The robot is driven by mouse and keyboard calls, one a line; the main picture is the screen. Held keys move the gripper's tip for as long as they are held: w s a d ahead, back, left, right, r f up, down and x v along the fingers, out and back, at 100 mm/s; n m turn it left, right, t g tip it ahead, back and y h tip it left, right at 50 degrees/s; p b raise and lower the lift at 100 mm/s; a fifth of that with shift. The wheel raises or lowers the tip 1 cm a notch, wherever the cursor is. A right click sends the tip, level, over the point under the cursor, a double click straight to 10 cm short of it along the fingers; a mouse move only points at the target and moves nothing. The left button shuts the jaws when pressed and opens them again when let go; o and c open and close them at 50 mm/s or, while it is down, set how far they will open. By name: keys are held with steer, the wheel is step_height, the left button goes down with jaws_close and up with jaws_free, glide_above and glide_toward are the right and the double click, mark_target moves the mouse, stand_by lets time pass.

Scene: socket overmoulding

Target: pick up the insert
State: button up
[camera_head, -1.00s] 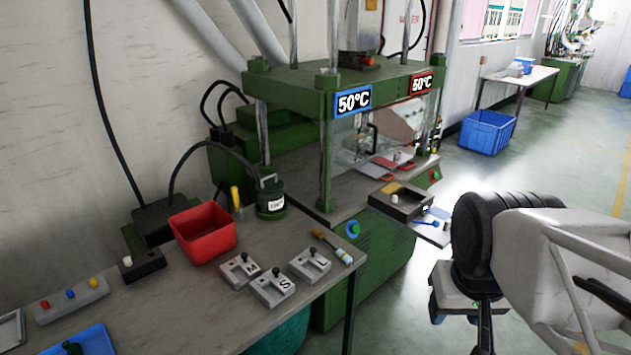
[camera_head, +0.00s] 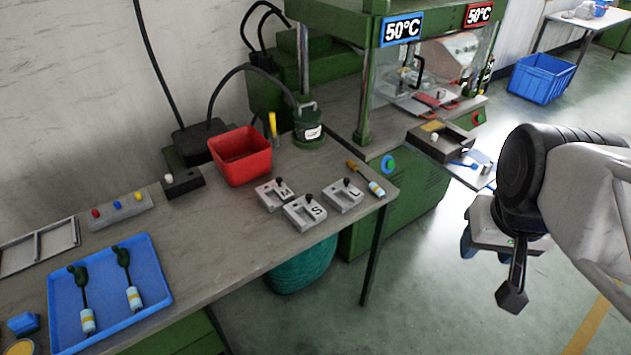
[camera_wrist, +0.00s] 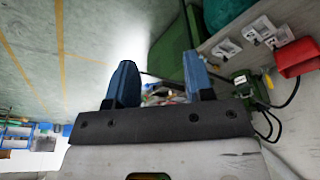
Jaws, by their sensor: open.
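Three grey metal blocks with dark knobs stand on the bench in the head view, lettered M (camera_head: 274,195), S (camera_head: 304,212) and L (camera_head: 343,194). I cannot tell which of these, if any, is the insert. They also show at the upper right of the wrist view, where the letters are too small to read. My gripper (camera_wrist: 160,82) has its two blue fingers spread with nothing between them. In the head view it hangs over the floor, right of the bench and apart from the blocks.
A blue tray (camera_head: 148,262) holds two socket-like pieces with dark tops. A red bin (camera_head: 240,155) stands behind the blocks. A screwdriver-like tool (camera_head: 366,178) lies near the bench's right end. The green press (camera_head: 380,75) stands beyond. The bench front is mostly clear.

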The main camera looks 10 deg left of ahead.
steer(key=shift+o, duration=0.5)
steer(key=w+a+f+n+g, duration=0.15)
steer(key=w+a+n, duration=0.35)
steer(key=w, duration=0.5)
steer(key=w+a+f+n, duration=0.2)
steer(key=w+a, duration=0.6)
steer(key=w, duration=0.3)
steer(key=w+a+f+n, duration=0.2)
steer(key=w+a+f, duration=0.2)
steer(key=a+f, duration=0.1)
steer(key=w+a+f+n, duration=0.2)
steer(key=w+a+f, duration=0.2)
steer(key=a, duration=0.4)
steer(key=w+a+f+n+g, duration=0.1)
steer(key=w+a+f+n, duration=0.2)
steer(key=a+f, duration=0.3)
steer(key=shift+w+a+f, duration=0.2)
steer(key=shift+w, duration=0.45)
steer(key=shift+a+f, duration=0.2)
steer(key=shift+a, duration=0.05)
